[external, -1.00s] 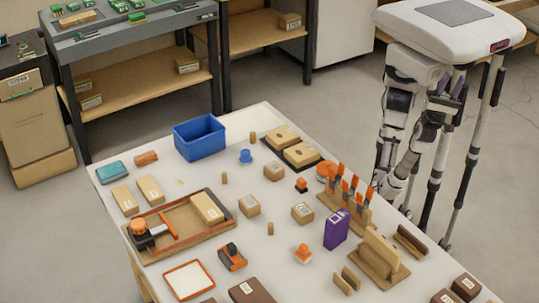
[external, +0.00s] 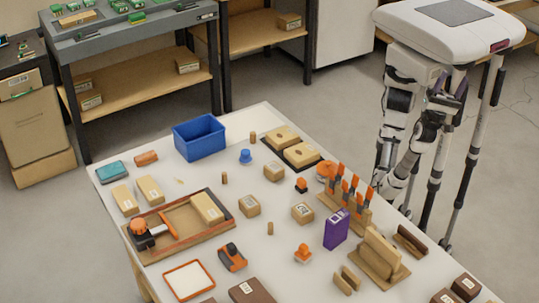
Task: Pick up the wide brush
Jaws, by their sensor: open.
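I cannot tell for certain which thing is the wide brush. Several upright tools with orange handles stand in a wooden rack (external: 333,204) at the table's right edge, and their working ends are too small to read. A brown, bar-shaped piece (external: 146,158) lies at the far left of the table and could also be a brush. My gripper (external: 379,183) is at the right edge of the table, just behind the rack. It is small and partly hidden there, with its jaws open and nothing visible held in it.
A blue bin (external: 199,139) stands at the back. A wooden tray (external: 190,245) lies at left. A purple box (external: 336,230) and a slotted wooden stand (external: 385,262) are close to the rack. Small boxes and knobs are scattered mid-table, with bare white surface between them.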

